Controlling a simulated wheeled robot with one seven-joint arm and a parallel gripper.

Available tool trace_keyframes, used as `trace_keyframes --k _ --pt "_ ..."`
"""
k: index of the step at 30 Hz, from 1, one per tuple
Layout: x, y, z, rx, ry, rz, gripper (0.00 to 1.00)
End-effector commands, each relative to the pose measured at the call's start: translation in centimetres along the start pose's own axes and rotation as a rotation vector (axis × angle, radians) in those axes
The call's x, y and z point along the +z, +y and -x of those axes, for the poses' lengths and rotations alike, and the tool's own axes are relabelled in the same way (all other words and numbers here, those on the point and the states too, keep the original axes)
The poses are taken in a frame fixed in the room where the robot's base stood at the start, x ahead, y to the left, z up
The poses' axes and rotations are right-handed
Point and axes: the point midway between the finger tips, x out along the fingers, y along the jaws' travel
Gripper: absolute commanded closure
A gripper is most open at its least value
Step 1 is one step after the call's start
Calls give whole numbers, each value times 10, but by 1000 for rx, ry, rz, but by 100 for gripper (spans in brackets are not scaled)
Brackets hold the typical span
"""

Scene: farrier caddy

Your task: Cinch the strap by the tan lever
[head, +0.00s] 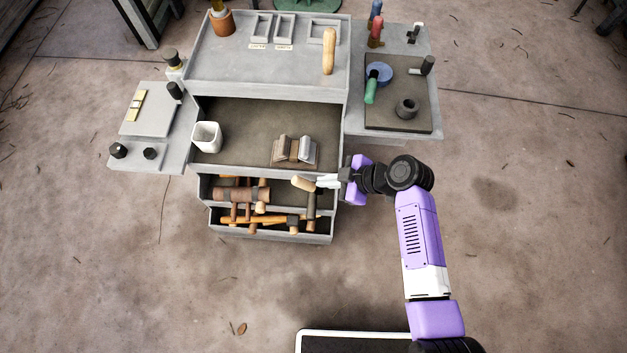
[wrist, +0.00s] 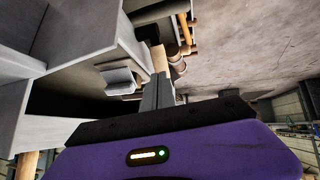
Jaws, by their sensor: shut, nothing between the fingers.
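A tan, rounded lever (head: 302,183) sits in front of the caddy's upper drawer, at the tips of my gripper (head: 318,182). In the wrist view the tan lever (wrist: 160,58) shows just beyond the fingertips (wrist: 158,78). My gripper is shut with nothing between its fingers. It points left, level with the drawer fronts, and I cannot tell whether it touches the lever. A brown band-like piece (head: 240,194) lies across tool handles in the upper drawer. I cannot tell whether it is the strap.
The grey caddy (head: 270,70) has two open drawers with several hammers. A white cup (head: 206,136) and a grey-brown block (head: 294,151) stand on its shelf. Side wings hold a yellow strip (head: 136,105), a blue disc (head: 379,73) and a dark ring (head: 407,108).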

Motion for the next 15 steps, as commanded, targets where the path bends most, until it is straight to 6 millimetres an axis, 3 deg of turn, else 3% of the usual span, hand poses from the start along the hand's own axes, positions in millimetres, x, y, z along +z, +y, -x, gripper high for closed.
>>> trace_keyframes --k 6,15 --pt "0 0 -35 -2 0 1 100" --pt "0 0 -49 1 0 0 100"
